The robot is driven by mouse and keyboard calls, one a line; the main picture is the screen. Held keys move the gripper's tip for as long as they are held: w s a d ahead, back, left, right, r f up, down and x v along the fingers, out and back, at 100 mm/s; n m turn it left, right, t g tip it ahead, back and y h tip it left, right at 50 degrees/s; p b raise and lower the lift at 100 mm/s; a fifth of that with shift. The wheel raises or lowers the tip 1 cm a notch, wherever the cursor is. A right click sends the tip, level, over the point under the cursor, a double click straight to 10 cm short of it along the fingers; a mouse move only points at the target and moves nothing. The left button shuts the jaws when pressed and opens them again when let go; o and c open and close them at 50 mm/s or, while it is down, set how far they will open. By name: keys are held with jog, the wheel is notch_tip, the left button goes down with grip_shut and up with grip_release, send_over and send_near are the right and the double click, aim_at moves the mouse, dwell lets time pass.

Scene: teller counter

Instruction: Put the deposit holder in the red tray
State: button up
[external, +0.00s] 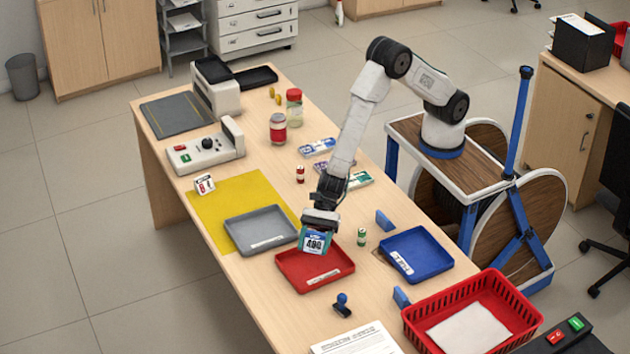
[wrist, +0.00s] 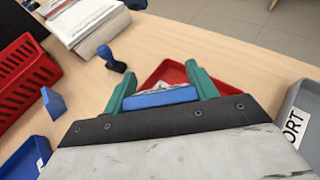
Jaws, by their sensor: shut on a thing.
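The deposit holder (external: 314,242), a small block with a white number label and a blue edge, is held in my gripper (external: 319,225). In the wrist view its blue edge (wrist: 160,97) sits between the teal fingers of my gripper (wrist: 161,80). The red tray (external: 331,283) lies on the counter with a white label strip inside. The holder is over the tray's back left part, and whether it touches the tray floor I cannot tell. In the wrist view the red tray (wrist: 232,88) is partly hidden behind the fingers and holder.
A grey tray (external: 244,233) lies left of the red one, on a yellow mat (external: 222,190). A blue tray (external: 432,247) is to the right. A blue stamp (external: 342,304), a green-topped battery (external: 361,237) and a red basket (external: 408,318) are nearby.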

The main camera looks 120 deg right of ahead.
aim_at(314, 269)
notch_tip(314, 269, down, 8)
jog(key=shift+r, duration=0.2)
jog(key=shift+f, duration=0.1)
jog(key=o, duration=1)
